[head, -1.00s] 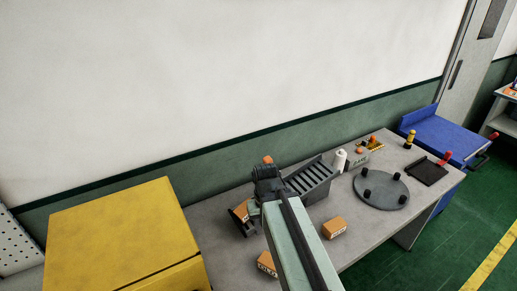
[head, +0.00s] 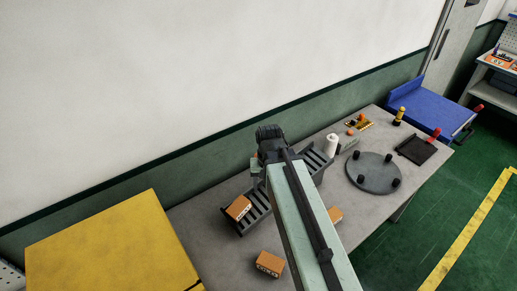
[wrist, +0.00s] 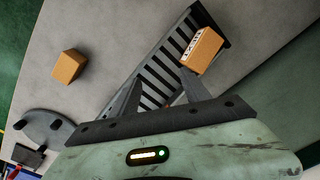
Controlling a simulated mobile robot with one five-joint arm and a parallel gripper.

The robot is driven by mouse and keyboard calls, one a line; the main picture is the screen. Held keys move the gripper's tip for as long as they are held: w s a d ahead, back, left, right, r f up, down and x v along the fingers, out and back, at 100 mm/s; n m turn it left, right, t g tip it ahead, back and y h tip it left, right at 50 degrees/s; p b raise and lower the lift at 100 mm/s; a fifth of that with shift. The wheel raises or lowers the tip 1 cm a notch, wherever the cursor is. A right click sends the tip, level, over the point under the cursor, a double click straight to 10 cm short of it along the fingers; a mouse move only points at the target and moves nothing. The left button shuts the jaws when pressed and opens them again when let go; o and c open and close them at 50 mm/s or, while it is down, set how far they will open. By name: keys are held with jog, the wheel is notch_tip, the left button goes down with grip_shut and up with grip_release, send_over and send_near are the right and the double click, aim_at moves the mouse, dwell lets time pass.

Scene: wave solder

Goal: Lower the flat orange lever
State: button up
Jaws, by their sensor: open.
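I cannot make out a flat orange lever for certain in either view. A small orange patch shows low between the fingers in the wrist view, too little to identify. My gripper (head: 268,140) is open and empty, above the dark slatted rack (head: 255,214) on the grey table. In the wrist view its fingers (wrist: 162,95) stand apart over the rack's slats. My arm and gripper hide the middle of the rack in the head view.
An orange box (head: 238,207) rests on the rack; another box (head: 270,264) lies on the table (head: 205,222). A third (head: 335,214) is partly behind my arm. A yellow cabinet (head: 110,245) is at left. A round grey plate with black posts (head: 373,173) and a white bottle (head: 332,145) are at right.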

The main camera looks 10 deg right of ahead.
jog(key=w+r+m+p, duration=0.2)
jog(key=r+m+p, duration=0.1)
jog(key=r, duration=0.1)
jog(key=w+r+m+t+p, duration=0.1)
jog(key=w+r+m+p, duration=0.2)
jog(key=r+m, duration=0.1)
jog(key=w+d+r+m+p, duration=0.1)
jog(key=w+r+m+p, duration=0.2)
jog(key=r+m, duration=0.1)
jog(key=shift+w+r+y, duration=0.2)
jog(key=shift+r+y, duration=0.1)
jog(key=shift+r, duration=0.25)
jog(key=f+b, duration=0.5)
jog(key=w+f+b, duration=0.1)
jog(key=f+b, duration=0.1)
jog(key=f, duration=0.1)
jog(key=shift+a+b, duration=0.25)
jog(key=shift+b, duration=0.1)
jog(key=shift+r, duration=0.2)
grip_shut()
